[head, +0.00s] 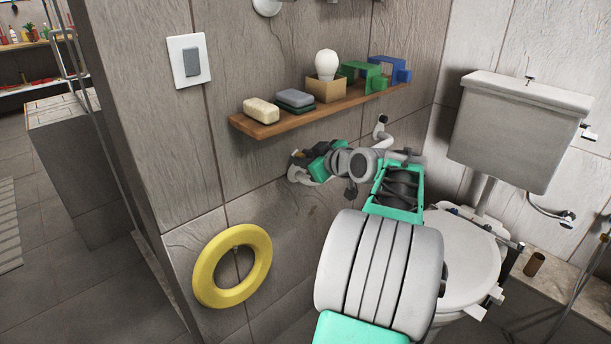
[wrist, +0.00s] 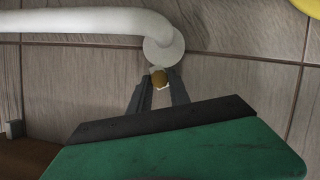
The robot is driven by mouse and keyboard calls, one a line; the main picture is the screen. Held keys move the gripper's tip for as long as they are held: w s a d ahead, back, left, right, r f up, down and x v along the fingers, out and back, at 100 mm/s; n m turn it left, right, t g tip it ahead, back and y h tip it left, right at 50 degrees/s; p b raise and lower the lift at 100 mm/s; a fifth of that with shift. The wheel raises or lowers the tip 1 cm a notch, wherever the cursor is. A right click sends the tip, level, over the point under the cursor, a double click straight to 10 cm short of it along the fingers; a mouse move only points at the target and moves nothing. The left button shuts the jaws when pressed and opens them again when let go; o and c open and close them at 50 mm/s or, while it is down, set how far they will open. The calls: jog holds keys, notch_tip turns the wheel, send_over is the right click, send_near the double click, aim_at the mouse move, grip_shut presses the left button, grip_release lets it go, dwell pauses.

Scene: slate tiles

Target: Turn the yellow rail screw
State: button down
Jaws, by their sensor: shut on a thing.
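In the head view my gripper (head: 298,156) is at the wall, close to the lower left end of the white rail (head: 297,174). The screw cannot be made out there, and my arm covers much of the rail. How far the screw is turned cannot be told.
A wooden shelf (head: 276,127) with soap, a bulb in a box and green and blue pieces is above my gripper. A yellow ring (head: 208,278) is on the wall at the lower left. The toilet (head: 460,254) and its cistern (head: 513,135) stand to the right.

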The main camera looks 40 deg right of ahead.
jog(key=n+h+b, duration=0.1)
jog(key=b, duration=0.3)
jog(key=f+n+h+b, duration=0.1)
jog(key=n+b, duration=0.1)
jog(key=b, duration=0.3)
jog(key=shift+a+f, duration=0.1)
jog(key=shift+a, duration=0.2)
jog(key=n+b, duration=0.1)
jog(key=n+t+h+b, duration=0.1)
jog(key=b, duration=0.1)
jog(key=shift+r+n, duration=0.3)
jog(key=shift+r, duration=0.05)
jog(key=shift+h, duration=0.3)
jog(key=c, duration=1.2)
grip_release()
jog(key=shift+a, duration=0.1)
jog(key=shift+c, duration=0.2)
jog(key=shift+o, duration=0.2)
jog(key=shift+r, duration=0.1)
